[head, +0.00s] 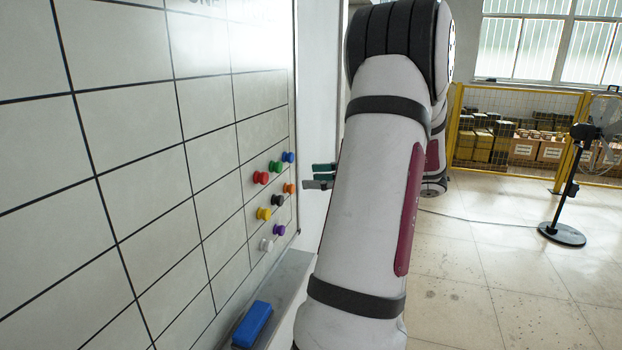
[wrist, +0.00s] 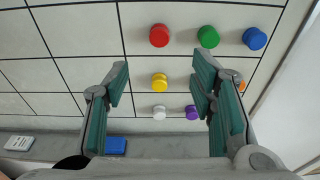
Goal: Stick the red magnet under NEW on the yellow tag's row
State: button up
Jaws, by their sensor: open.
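The red magnet (head: 260,178) is a round knob on the white gridded board (head: 135,113), at the left of the top row of the magnet cluster. It also shows in the wrist view (wrist: 159,35), above and beyond my fingertips. My gripper (head: 318,176) is open and empty, off the board to the right of the magnets in the head view. In the wrist view my gripper (wrist: 163,66) has its fingers spread, with the yellow magnet (wrist: 160,83) showing between them. No yellow tag and no NEW heading can be made out; only part of a heading shows at the board's top.
Green (head: 276,167), blue (head: 288,157), orange (head: 289,188), black (head: 277,200), purple (head: 279,230) and white (head: 266,244) magnets crowd around the red one. A ledge (head: 284,275) below holds a blue eraser (head: 252,324). The board left of the magnets is bare.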

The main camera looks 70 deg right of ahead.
jog(key=w, duration=0.4)
jog(key=w+f, duration=0.1)
jog(key=w, duration=0.3)
jog(key=w+a+f+p, duration=0.1)
jog(key=w, duration=0.3)
jog(key=shift+w+a, duration=0.1)
jog(key=shift+w, duration=0.25)
jog(key=c, duration=1.2)
jog(key=shift+s, duration=0.1)
jog(key=p, duration=0.3)
send_near(266, 179)
jog(key=shift+w+f, duration=0.65)
jog(key=shift+w, duration=0.35)
jog(key=shift+a, duration=0.1)
